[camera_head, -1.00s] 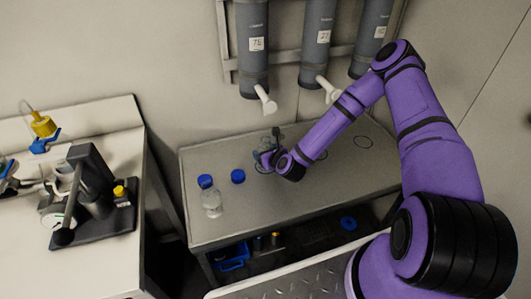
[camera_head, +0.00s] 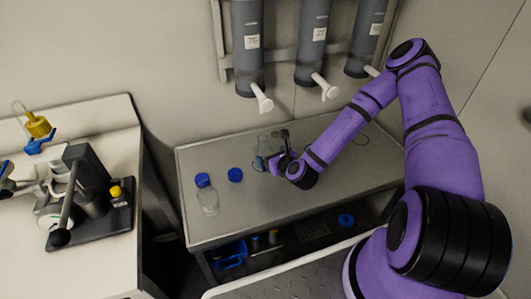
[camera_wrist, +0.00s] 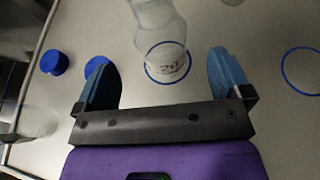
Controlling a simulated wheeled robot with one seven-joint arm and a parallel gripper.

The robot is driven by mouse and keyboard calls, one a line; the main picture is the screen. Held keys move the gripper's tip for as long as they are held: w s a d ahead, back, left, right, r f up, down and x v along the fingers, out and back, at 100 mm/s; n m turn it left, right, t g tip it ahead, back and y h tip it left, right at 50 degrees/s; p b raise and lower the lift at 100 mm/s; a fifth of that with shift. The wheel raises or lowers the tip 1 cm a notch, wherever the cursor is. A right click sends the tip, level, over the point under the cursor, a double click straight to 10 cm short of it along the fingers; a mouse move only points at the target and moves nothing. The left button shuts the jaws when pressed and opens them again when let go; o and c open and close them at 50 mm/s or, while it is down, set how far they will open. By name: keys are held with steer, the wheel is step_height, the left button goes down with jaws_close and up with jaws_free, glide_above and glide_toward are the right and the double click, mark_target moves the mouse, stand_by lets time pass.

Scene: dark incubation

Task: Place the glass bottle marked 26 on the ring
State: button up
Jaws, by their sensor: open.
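A clear glass bottle (camera_wrist: 158,18) stands upright with its base inside a blue ring (camera_wrist: 168,83) on the bench. Its mark reads upside down in the wrist view and looks like 20 or 26; I cannot tell which. The same bottle (camera_head: 263,146) shows in the head view beside my gripper, partly covered by it. My gripper (camera_wrist: 165,76) is open and empty, with its blue fingers spread left and right, on the near side of the bottle; they do not appear to touch it. The gripper (camera_head: 272,161) also shows over the bench in the head view.
A second glass bottle (camera_head: 209,203) stands at the bench's left, with a blue cap (camera_head: 235,174) nearby. An empty ring (camera_wrist: 300,70) lies to the right. Grey dispensers (camera_head: 248,45) with white spouts hang above. A side table (camera_head: 105,265) holds a dark device (camera_head: 92,195).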

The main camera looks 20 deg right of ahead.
steer(key=s+d+r+n+g+h, duration=0.1)
steer(key=s+d+r+n+g, duration=0.1)
steer(key=r+n, duration=0.6)
steer(key=s+d+r+n+g, duration=0.2)
steer(key=r+n, duration=0.6)
steer(key=r, duration=0.1)
steer(key=s+d+r+n+g+h, duration=0.1)
steer(key=s+d+r+n+g, duration=0.15)
steer(key=r+n, duration=0.55)
steer(key=s+r+n+g, duration=0.1)
steer(key=s+r+n, duration=0.8)
steer(key=s+r, duration=1.3)
steer(key=shift+s+a+n+h, duration=0.3)
steer(key=shift+s+a+n, duration=0.15)
steer(key=shift+s, duration=0.75)
